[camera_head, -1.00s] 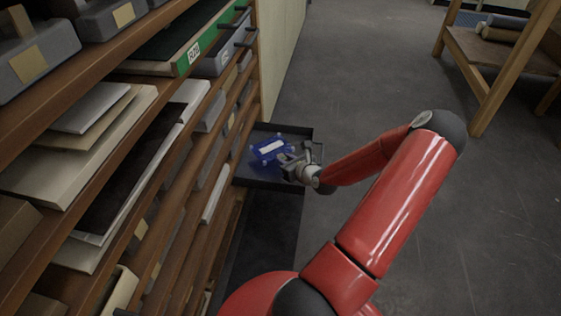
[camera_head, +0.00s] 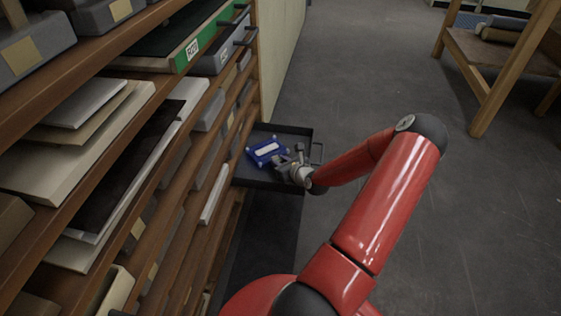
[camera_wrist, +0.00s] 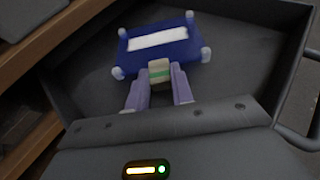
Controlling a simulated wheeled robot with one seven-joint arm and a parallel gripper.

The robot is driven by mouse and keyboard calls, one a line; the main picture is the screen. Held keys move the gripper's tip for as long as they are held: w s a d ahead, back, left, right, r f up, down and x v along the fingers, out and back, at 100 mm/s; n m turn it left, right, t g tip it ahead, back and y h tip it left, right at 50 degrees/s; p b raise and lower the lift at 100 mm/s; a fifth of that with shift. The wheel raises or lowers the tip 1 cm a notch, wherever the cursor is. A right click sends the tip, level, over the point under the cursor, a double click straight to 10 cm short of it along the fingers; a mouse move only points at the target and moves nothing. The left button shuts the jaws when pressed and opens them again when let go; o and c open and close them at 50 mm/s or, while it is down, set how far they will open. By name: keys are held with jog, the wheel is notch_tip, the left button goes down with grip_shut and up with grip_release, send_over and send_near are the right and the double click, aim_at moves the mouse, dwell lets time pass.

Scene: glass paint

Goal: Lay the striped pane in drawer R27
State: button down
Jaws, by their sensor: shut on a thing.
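The striped pane (camera_head: 267,153) is blue with a white band across its middle and pale corner pieces. It is inside the walls of an open dark drawer (camera_head: 250,182), seen from above. In the wrist view the pane (camera_wrist: 185,52) lies close over the drawer floor (camera_wrist: 235,75); I cannot tell if it touches all along. My gripper (camera_head: 289,163) is shut on a small beige tab with a green band (camera_wrist: 159,72) at the pane's near edge. The finger pads (camera_wrist: 157,88) show on both sides of the tab. The drawer's label is not visible.
A wooden rack (camera_head: 225,190) of shelves and drawers stands along the left. A higher drawer with a green front (camera_head: 193,50) and a label sticks out. The drawer handle (camera_head: 317,153) faces right. Grey floor (camera_head: 400,60) is clear; a wooden table (camera_head: 480,55) stands at the right.

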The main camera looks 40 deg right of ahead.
jog(key=c, duration=1.2)
grip_release()
jog(key=shift+f, duration=0.1)
